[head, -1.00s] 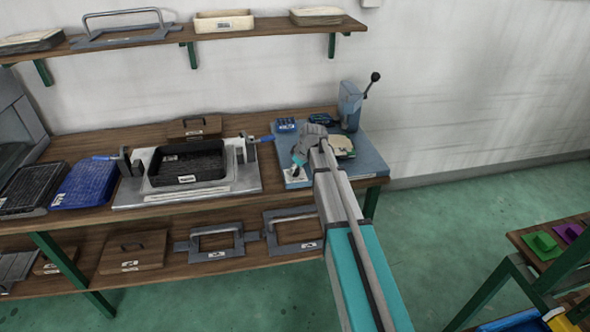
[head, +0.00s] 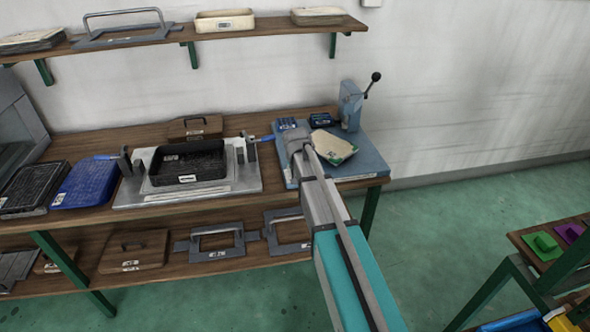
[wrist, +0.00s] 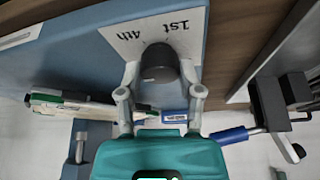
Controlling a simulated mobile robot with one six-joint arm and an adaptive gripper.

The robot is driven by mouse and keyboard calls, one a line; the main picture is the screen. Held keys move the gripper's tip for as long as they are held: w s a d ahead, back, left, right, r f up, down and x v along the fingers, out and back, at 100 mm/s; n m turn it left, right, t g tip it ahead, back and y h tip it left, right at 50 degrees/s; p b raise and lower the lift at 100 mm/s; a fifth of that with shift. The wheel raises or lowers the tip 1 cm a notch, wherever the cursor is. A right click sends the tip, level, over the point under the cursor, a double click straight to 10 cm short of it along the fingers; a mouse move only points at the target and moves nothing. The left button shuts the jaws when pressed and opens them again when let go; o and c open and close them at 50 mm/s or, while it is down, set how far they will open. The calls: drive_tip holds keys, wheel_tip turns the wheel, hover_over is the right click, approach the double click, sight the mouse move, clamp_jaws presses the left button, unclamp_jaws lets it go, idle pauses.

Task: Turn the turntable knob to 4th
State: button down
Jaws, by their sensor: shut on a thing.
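The knob (wrist: 160,62) is a dark rounded piece on a white label plate (wrist: 128,36) in the wrist view. The label's "4th" and "1st" marks appear upside down above the knob. My gripper (wrist: 160,78) has one grey finger on each side of the knob and is shut on it. The knob's exact pointing direction is hard to tell. In the head view my gripper (head: 297,140) is over the left part of the blue base plate (head: 367,158), and my arm hides the knob and label there.
A pale green-edged pad (head: 333,147) lies right of my gripper. A blue lever stand (head: 350,105) rises behind it. A small blue block (head: 287,124) sits behind my gripper. A black tray (head: 188,163) in a grey fixture stands to the left.

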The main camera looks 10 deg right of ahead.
drive_tip(key=m+h, duration=0.1)
drive_tip(key=m, duration=0.2)
drive_tip(key=m+g+h, duration=0.1)
drive_tip(key=m, duration=0.2)
drive_tip(key=shift+w+a, duration=0.1)
drive_tip(key=m+g, duration=0.1)
drive_tip(key=m, duration=0.1)
drive_tip(key=m+h, duration=0.1)
drive_tip(key=m, duration=0.2)
drive_tip(key=shift+g, duration=0.4)
drive_tip(key=shift+c, duration=1.3)
unclamp_jaws()
drive_tip(key=shift+r, duration=0.1)
